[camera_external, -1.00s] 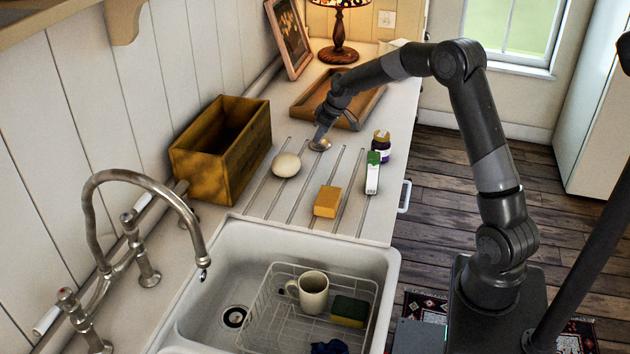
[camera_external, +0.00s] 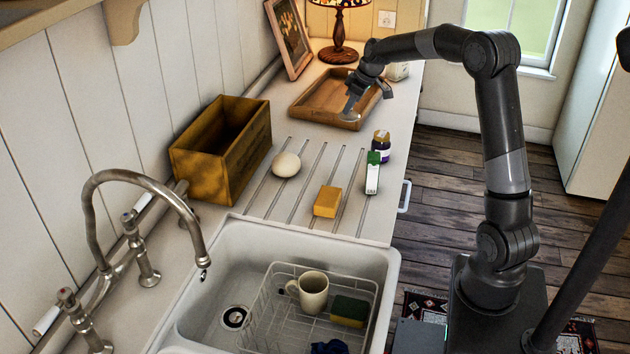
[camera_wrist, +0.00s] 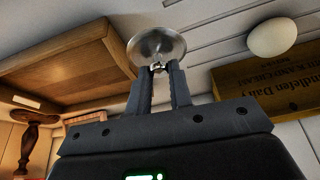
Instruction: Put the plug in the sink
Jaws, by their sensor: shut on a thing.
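My gripper (camera_external: 350,103) is shut on the plug (camera_wrist: 157,45), a round metal disc with a small knob. In the wrist view the fingertips pinch the knob and the disc faces away from my gripper. In the external view my gripper is raised over the near edge of the wooden tray, and the plug is hard to make out there. The white sink (camera_external: 225,268) is at the bottom of the external view, well apart from my gripper. Its drain hole (camera_external: 234,317) shows at the left of the basin.
A wire rack (camera_external: 300,340) with a mug (camera_external: 312,290) and a sponge (camera_external: 349,311) fills the basin's right side. An egg (camera_external: 286,164), yellow block (camera_external: 327,201), green-topped box (camera_external: 373,173) and jar (camera_external: 381,146) stand on the drainer. A wooden box (camera_external: 222,150) and tray (camera_external: 312,108) flank it.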

